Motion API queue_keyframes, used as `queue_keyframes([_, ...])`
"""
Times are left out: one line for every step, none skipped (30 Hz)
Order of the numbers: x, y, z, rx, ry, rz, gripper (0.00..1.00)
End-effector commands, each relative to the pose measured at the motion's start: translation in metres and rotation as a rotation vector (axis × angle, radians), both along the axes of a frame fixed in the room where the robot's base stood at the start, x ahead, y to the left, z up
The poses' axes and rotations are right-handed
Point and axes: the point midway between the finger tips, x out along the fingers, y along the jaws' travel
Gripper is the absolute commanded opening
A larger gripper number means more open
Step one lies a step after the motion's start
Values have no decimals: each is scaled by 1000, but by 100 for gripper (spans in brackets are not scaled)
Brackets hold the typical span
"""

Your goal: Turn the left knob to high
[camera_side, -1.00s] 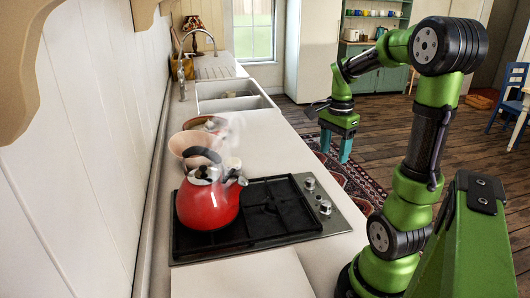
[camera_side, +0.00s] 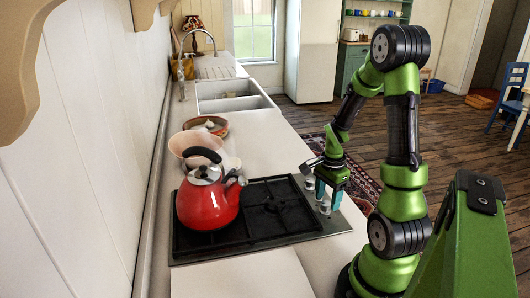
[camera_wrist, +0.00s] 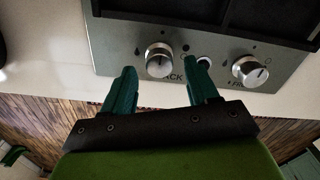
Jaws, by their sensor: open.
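My gripper (camera_wrist: 157,68) is open in the wrist view, its two teal fingers pointing at the cooktop's control panel. The left knob (camera_wrist: 159,58), silver and round, lies between the fingertips, with a gap on each side. The right knob (camera_wrist: 250,70) stands to the right, outside the fingers. In the side view my gripper (camera_side: 327,196) is over the panel at the right of the cooktop (camera_side: 280,243), partly covering the knobs. Whether the fingers touch a knob is unclear.
A red kettle (camera_side: 207,207) stands on the left part of the black grate. A small round button (camera_wrist: 204,61) lies beside the right finger. Bowls (camera_side: 195,146) and a sink (camera_side: 232,95) are farther along the counter.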

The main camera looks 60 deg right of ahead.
Motion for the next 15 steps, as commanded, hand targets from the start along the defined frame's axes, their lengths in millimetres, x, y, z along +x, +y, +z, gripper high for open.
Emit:
queue_keyframes([0,0,-5,3,2,-1,59])
queue_keyframes([0,0,-7,2,1,-1,59])
queue_keyframes([0,0,-9,1,0,-1,59])
queue_keyframes([0,0,-10,1,0,-1,59])
queue_keyframes([0,0,-11,1,0,0,59])
queue_keyframes([0,0,-12,0,0,0,59])
queue_keyframes([0,0,-12,0,-1,0,59])
queue_keyframes([0,0,-12,0,-1,0,59])
queue_keyframes([0,0,-12,0,-1,0,59])
queue_keyframes([0,0,-12,0,-1,0,59])
queue_keyframes([0,0,-12,0,-1,0,59])
queue_keyframes([0,0,-12,0,-1,0,59])
queue_keyframes([0,0,-12,0,-1,0,59])
queue_keyframes([0,0,-12,0,-1,0,54])
queue_keyframes([0,0,-12,0,-1,0,48])
